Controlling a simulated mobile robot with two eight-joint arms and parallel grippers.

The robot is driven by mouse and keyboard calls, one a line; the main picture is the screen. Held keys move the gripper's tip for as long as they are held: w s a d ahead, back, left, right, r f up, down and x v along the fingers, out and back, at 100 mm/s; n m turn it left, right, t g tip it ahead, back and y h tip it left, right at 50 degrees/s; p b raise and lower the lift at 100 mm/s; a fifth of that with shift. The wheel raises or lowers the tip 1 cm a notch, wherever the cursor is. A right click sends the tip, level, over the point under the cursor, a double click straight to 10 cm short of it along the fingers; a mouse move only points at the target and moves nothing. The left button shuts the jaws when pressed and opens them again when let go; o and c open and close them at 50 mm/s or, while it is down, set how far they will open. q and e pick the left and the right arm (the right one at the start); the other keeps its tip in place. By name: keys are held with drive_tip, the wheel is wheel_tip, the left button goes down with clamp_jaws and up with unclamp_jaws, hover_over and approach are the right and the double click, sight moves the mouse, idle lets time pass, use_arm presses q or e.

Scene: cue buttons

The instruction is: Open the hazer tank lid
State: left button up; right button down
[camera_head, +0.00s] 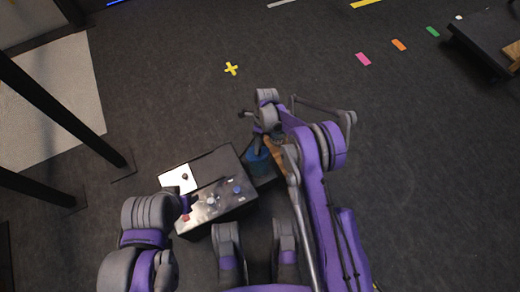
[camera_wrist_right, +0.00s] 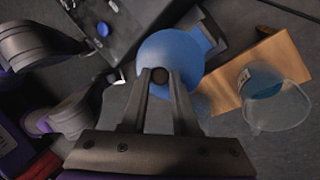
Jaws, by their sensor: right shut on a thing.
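The hazer tank (camera_head: 258,163) shows as a blue rounded body beside the right end of a black-and-white console, partly hidden by my right arm. In the right wrist view its round blue lid (camera_wrist_right: 172,50) lies just beyond the fingertips, with a small dark knob (camera_wrist_right: 161,75) on it. My right gripper (camera_wrist_right: 161,79) is shut on this knob. It also shows from above in the head view (camera_head: 262,130). Whether the lid is seated or raised I cannot tell. My left gripper (camera_head: 186,202) is over the console's left part; its fingers are too small to read.
The console (camera_head: 213,165) carries several buttons, one blue (camera_wrist_right: 103,29). A clear container (camera_wrist_right: 278,105) stands by a wooden board (camera_wrist_right: 285,53) right of the lid. Black poles (camera_head: 65,110) stand at left, a dark table (camera_head: 487,40) at upper right. Floor beyond the console is open.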

drive_tip(key=shift+w+a+r+g, duration=0.1)
drive_tip(key=shift+w+g, duration=0.1)
drive_tip(key=shift+g, duration=0.2)
drive_tip(key=c, duration=0.7)
unclamp_jaws()
drive_tip(key=p+v, duration=0.2)
drive_tip(key=v, duration=0.8)
drive_tip(key=shift+w+r, duration=0.1)
drive_tip(key=shift+r, duration=0.3)
